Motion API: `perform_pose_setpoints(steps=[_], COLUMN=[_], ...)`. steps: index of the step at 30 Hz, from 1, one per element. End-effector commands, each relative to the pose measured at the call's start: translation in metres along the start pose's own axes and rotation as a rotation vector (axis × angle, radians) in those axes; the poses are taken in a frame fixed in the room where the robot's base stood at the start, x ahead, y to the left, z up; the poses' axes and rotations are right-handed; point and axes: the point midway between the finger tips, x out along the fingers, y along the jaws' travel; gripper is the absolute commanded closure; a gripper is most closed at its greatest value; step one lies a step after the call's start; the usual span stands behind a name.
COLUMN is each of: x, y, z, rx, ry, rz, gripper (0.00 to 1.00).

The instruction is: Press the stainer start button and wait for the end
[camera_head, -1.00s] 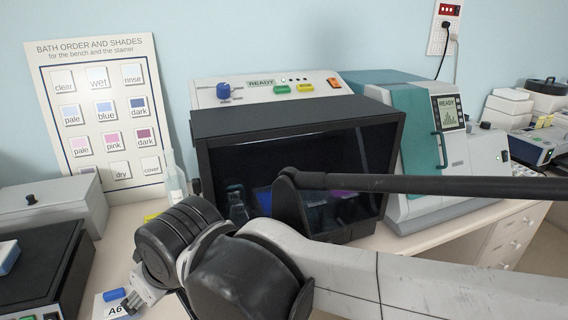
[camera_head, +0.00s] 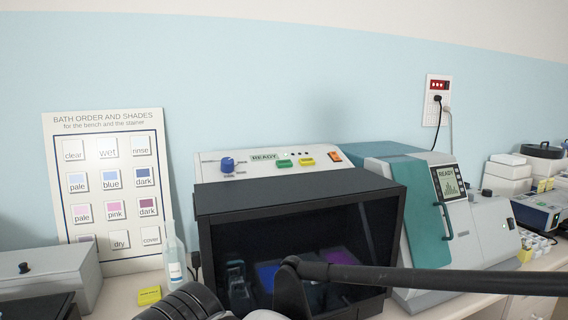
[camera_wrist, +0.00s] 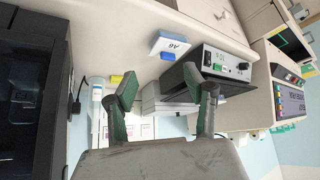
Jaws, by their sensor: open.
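The stainer (camera_head: 300,199) stands against the wall, with a dark glazed front and a pale top panel. Its display (camera_head: 264,157) reads READY. A green button (camera_head: 284,163), a yellow button (camera_head: 306,161), an orange-red switch (camera_head: 335,156) and a blue knob (camera_head: 227,165) sit on that panel; the button lettering is too small to read. In the wrist view, my gripper (camera_wrist: 160,88) is open and empty, its two fingers apart above the bench. It is outside the head view, where my arm crosses in front of the stainer's lower part.
A teal and white machine (camera_head: 408,207) also reading READY stands right of the stainer. A chart board (camera_head: 110,238), a bottle (camera_head: 174,262) and a yellow block (camera_head: 149,295) are at left. A block marked A6 (camera_wrist: 170,45) and a device with a green display (camera_wrist: 222,64) lie beyond my fingers.

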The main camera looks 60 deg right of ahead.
Motion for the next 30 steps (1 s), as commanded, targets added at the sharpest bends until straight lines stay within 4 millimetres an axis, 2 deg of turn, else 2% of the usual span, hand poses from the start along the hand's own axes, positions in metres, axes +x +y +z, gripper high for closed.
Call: perform_pose_setpoints(steps=[4,15,30], x=[0.0000,0.0000,0.0000], y=[0.0000,0.0000,0.0000], z=[0.0000,0.0000,0.0000], rx=[0.000,0.000,0.000], ry=[0.000,0.000,0.000], rz=[0.000,0.000,0.000], gripper=[0.52,1.00,1.00])
